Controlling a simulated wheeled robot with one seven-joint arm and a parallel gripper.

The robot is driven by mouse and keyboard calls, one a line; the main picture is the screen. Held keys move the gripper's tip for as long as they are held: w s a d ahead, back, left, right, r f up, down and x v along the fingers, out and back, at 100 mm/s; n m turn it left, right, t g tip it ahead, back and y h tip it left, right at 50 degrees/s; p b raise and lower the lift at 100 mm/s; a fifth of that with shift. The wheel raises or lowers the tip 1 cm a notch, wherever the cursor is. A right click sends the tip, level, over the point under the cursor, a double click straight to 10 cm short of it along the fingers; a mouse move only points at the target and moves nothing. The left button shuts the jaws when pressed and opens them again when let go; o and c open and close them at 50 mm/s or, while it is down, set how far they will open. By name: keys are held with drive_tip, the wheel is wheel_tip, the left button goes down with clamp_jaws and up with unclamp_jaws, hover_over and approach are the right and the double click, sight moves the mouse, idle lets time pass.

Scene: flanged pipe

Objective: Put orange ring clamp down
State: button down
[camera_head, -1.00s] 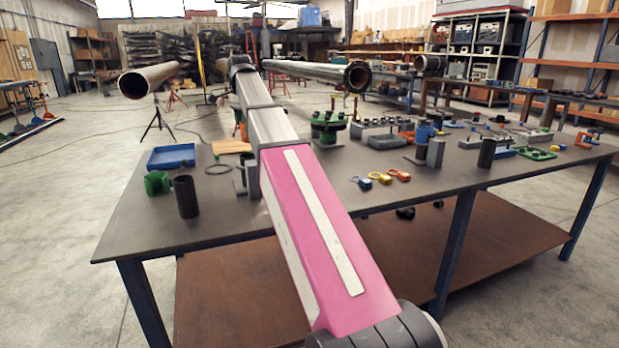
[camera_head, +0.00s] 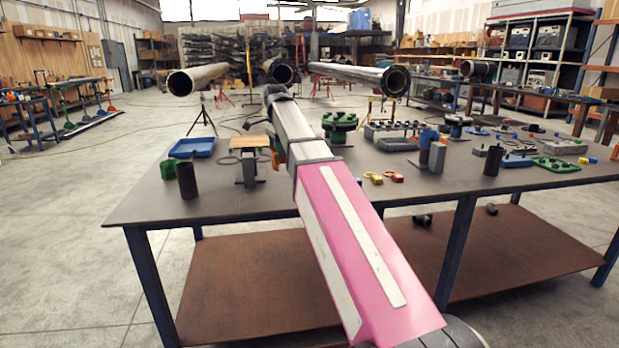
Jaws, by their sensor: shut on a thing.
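An orange clamp-like piece (camera_head: 393,176) lies on the dark table top right of my pink arm, beside a yellow one (camera_head: 374,178).
The dark table (camera_head: 150,205) has bare room along its front left edge. On it stand a blue tray (camera_head: 192,148), a dark cylinder (camera_head: 187,181), a grey stand (camera_head: 249,170) and a green flanged piece (camera_head: 340,127). Large pipes (camera_head: 198,77) are behind the table.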

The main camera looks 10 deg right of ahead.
drive_tip(key=d+f, duration=0.2)
drive_tip(key=d, duration=0.1)
drive_tip(key=w+d+f, duration=0.1)
drive_tip(key=d, duration=0.2)
drive_tip(key=w+d+f, duration=0.1)
drive_tip(key=d+f, duration=0.1)
drive_tip(key=d, duration=0.1)
drive_tip(key=shift+f, duration=2.25)
drive_tip(key=shift+f, duration=0.1)
drive_tip(key=c, duration=0.7)
unclamp_jaws()
drive_tip(key=shift+o, duration=0.2)
wheel_tip(320, 180, up, 12)
